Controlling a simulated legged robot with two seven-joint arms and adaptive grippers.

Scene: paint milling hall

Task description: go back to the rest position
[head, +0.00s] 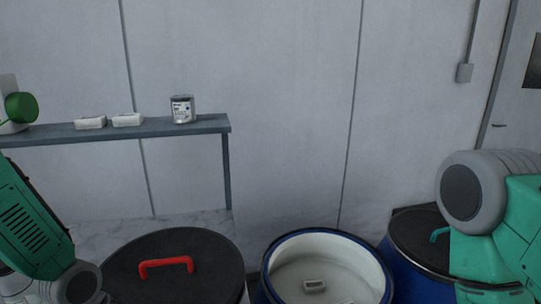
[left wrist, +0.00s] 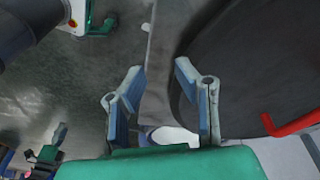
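My left arm (head: 30,225) comes in at the left edge of the head view, but its gripper is out of that view. In the left wrist view my left gripper (left wrist: 160,67) has its two blue-grey fingers spread apart with nothing between them. It is beside the dark round lid with the red handle (left wrist: 290,126), with floor on its other side. My right arm (head: 490,220) fills the right edge of the head view. Its gripper is not in view.
A black lid (head: 130,245) with a red handle is at lower left. Beside it stands an open, white-lined drum (head: 376,270) holding a small pale block (head: 314,286). A blue drum (head: 405,278) is at right.

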